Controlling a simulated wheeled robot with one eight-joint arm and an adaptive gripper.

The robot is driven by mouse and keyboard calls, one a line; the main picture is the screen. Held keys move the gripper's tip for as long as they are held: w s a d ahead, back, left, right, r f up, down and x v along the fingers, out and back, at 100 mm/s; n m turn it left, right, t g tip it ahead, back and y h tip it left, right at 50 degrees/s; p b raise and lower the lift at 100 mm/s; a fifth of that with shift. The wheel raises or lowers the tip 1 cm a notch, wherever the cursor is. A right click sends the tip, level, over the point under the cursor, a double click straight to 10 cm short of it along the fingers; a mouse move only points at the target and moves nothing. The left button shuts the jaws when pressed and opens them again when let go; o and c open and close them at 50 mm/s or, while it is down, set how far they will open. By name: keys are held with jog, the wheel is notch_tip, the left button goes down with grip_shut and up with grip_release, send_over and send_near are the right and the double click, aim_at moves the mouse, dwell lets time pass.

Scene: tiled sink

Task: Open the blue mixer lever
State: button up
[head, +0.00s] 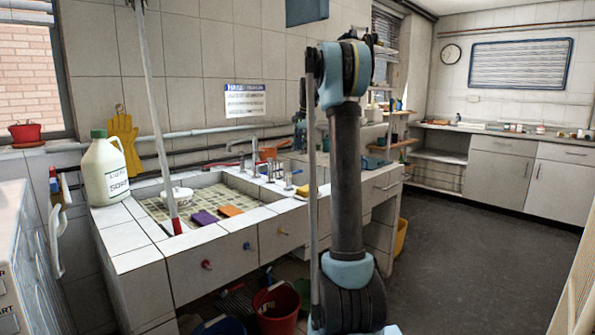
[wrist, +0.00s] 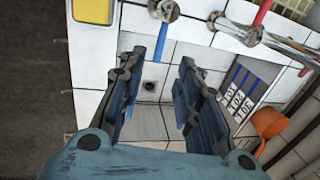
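The blue mixer lever (wrist: 160,42) is a short blue bar in the wrist view, sloping down from a round metal tap fitting (wrist: 164,10). In the wrist view the lever shows in the gap at the fingertips, nearer the top; I see no clear contact and cannot tell the depth. A red lever (wrist: 262,14) is up and right. The gripper is not clear in the head view.
A yellow block (wrist: 92,10) and an orange container (wrist: 268,122) lie near the gripper. Open floor is at right.

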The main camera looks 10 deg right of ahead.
aim_at(295, 172)
jog(key=f, duration=0.3)
jog(key=w+f, duration=0.1)
jog(key=f, duration=0.2)
jog(key=a+f, duration=0.1)
jog(key=f, duration=0.3)
jog(key=shift+w+a, duration=0.1)
jog(key=shift+w, duration=0.2)
jog(key=shift+r, duration=0.1)
grip_shut()
